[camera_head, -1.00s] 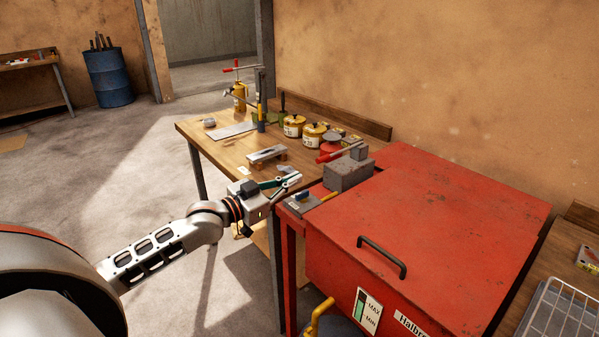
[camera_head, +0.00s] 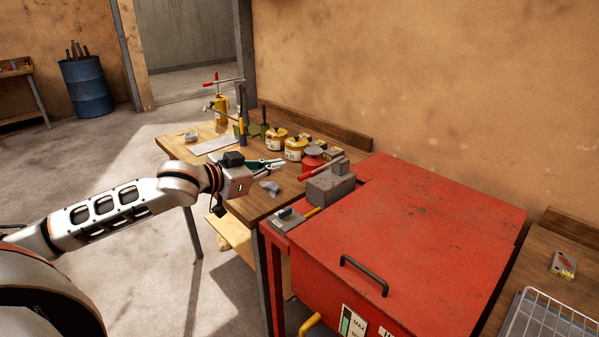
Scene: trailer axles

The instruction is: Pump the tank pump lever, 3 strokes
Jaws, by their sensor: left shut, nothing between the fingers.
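The red tank (camera_head: 415,240) stands at the right, with a MAX/MIN level gauge (camera_head: 352,322) on its front. At its far left corner is a grey block (camera_head: 328,187). The pump lever (camera_head: 320,168), a bar with a red grip at its left end, lies low across the block. My left gripper (camera_head: 281,163) is shut and empty above the wooden table. It is left of the lever's red end and apart from it. My right gripper is not in view.
A grey plate tool (camera_head: 288,219) lies near the tank's left edge. A black handle (camera_head: 364,276) rises from the tank top, which is otherwise clear.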

